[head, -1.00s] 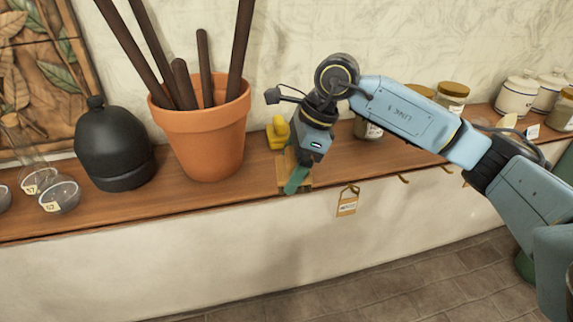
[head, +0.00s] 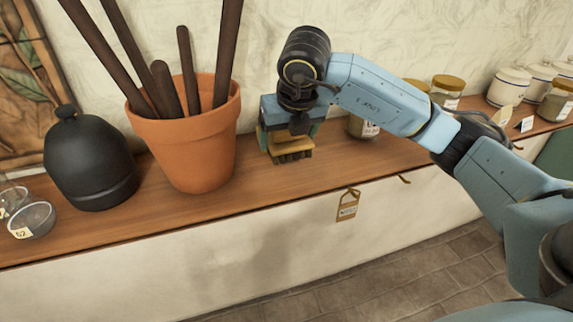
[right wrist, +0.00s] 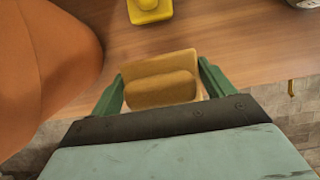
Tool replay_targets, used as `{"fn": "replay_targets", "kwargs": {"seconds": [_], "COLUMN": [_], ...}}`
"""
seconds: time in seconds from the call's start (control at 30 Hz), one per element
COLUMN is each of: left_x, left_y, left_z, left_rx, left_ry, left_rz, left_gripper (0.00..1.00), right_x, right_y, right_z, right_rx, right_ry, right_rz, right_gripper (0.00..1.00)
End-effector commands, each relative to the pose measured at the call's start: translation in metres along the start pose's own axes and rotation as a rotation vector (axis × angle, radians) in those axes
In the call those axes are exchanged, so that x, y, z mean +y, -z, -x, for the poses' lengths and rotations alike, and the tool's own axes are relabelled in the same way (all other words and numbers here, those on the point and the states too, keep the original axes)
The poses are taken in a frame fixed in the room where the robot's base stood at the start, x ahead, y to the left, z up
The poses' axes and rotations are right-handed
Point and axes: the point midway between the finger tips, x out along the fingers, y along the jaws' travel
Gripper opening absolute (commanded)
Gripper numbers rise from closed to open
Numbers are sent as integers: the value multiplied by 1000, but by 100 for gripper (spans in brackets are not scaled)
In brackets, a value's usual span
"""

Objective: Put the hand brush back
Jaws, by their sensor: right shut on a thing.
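The hand brush (head: 292,155) has a tan wooden block and dark bristles pointing down. In the head view it is just over the wooden shelf (head: 222,195), right of the terracotta pot; I cannot tell whether the bristles touch the shelf. My right gripper (head: 288,136) comes from above and is shut on the brush, hiding its top in the head view. In the right wrist view the brush's rounded tan grip (right wrist: 161,89) sits between the two green fingers. My left gripper is not in view.
The terracotta pot (head: 187,145) with dark sticks stands close left of the gripper. A yellow object (right wrist: 149,9) lies behind the brush. A black bottle (head: 88,165) stands farther left, jars (head: 446,90) to the right. A tag (head: 347,206) hangs from the shelf's front.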

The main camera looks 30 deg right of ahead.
Motion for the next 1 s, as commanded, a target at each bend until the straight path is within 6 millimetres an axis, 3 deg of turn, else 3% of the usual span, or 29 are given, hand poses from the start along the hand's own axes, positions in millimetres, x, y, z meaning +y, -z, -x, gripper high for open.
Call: {"fn": "replay_targets", "kwargs": {"seconds": [0.1,0.5,0.87,0.9,1.0], "left_x": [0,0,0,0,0], "left_y": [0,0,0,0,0], "left_z": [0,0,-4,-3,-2], "left_rx": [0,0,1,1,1], "left_ry": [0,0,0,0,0], "left_rz": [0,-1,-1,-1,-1], "left_gripper": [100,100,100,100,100], "right_x": [0,0,0,0,0], "right_y": [8,24,26,26,26], "right_z": [-18,-57,-63,-62,-62], "right_rx": [2,1,-2,-1,-1], "right_ry": [0,-1,-3,-3,-3], "right_rz": [1,3,3,3,3], "right_gripper": [59,59,59,84,98]}}
